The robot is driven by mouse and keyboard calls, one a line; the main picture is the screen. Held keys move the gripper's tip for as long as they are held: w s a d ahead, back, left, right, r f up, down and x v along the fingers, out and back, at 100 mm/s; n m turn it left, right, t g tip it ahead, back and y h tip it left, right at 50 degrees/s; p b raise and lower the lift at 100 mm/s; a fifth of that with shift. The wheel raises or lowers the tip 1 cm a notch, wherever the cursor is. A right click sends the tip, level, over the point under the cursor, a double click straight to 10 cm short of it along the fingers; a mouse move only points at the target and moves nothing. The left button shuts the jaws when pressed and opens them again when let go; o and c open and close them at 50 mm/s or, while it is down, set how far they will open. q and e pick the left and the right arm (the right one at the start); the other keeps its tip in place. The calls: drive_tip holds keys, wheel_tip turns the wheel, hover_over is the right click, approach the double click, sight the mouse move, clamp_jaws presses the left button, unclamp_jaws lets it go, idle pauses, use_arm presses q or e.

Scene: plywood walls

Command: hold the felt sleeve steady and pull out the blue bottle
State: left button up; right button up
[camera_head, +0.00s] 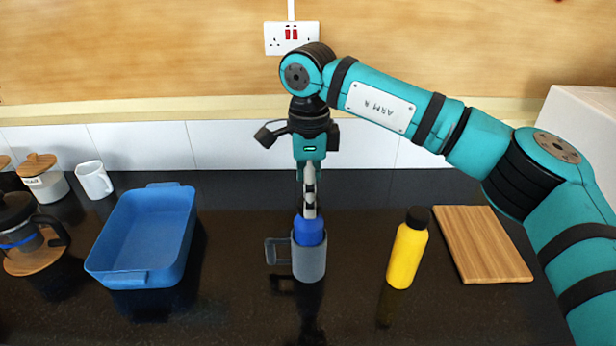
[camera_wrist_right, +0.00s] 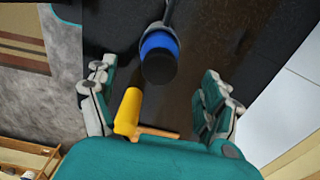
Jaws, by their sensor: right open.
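The blue bottle (camera_head: 308,230) stands upright in the grey felt sleeve (camera_head: 310,262), which has a loop handle on its left side. Only the bottle's upper part shows above the sleeve. My right gripper (camera_head: 310,205) points down right above the bottle, and its finger hides part of the bottle's top. In the right wrist view the right gripper (camera_wrist_right: 157,72) is open, and the blue bottle (camera_wrist_right: 159,42) with its black cap lies between the two spread fingers, with a gap on both sides. My left gripper is not in view.
A yellow bottle (camera_head: 406,255) with a black cap stands to the right, beside a wooden board (camera_head: 480,244). A blue tray (camera_head: 135,276) is to the left. A white mug (camera_head: 94,180), jars and a coffee press (camera_head: 28,238) stand further left. The front counter is clear.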

sight(309, 224)
wheel_tip(309, 224, down, 9)
drive_tip(key=shift+f, duration=0.1)
idle(0.4)
drive_tip(key=c, duration=1.6)
drive_tip(key=o, duration=1.6)
drive_tip(key=shift+r, duration=4.05)
